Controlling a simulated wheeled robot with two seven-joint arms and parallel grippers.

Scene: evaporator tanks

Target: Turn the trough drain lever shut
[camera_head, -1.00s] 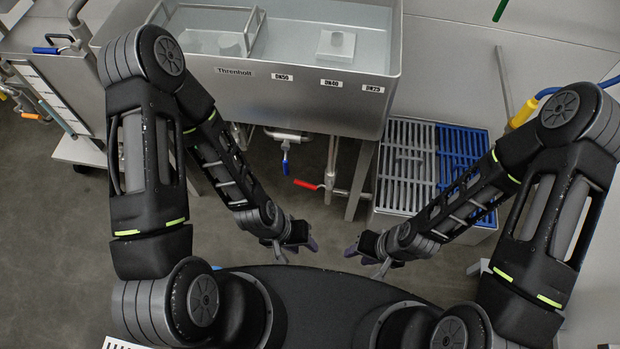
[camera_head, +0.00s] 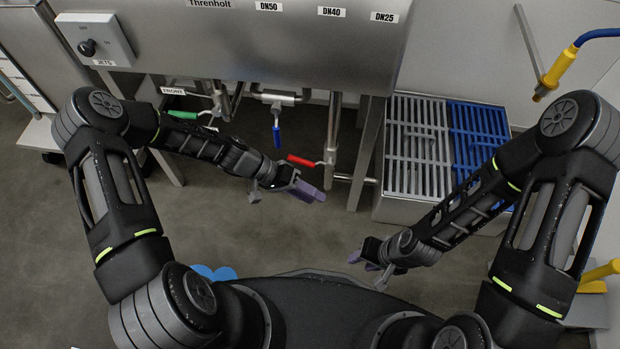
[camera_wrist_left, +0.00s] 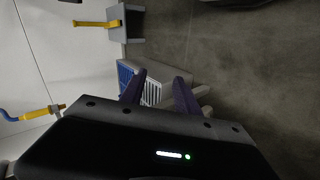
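Under the steel trough (camera_head: 230,45) hang three coloured levers on pipes. The green lever (camera_head: 182,115) is at the left, near a tag reading FRONT. The blue lever (camera_head: 277,137) hangs straight down below DN50. The red lever (camera_head: 301,160) lies nearly level beside a vertical pipe. I cannot tell by label which is the drain lever. My left gripper (camera_head: 308,190) is below the red lever in the picture, apart from it. Its purple fingers stand apart and empty in the left wrist view (camera_wrist_left: 159,82). My right gripper (camera_head: 360,254) is low at centre right, away from the levers; its finger gap is unclear.
A control box with a black knob, labelled JETS (camera_head: 98,40), is on the left. A grey grate (camera_head: 418,145) and a blue grate (camera_head: 480,140) sit right of the trough leg (camera_head: 367,150). A yellow-handled hose (camera_head: 557,72) is at upper right.

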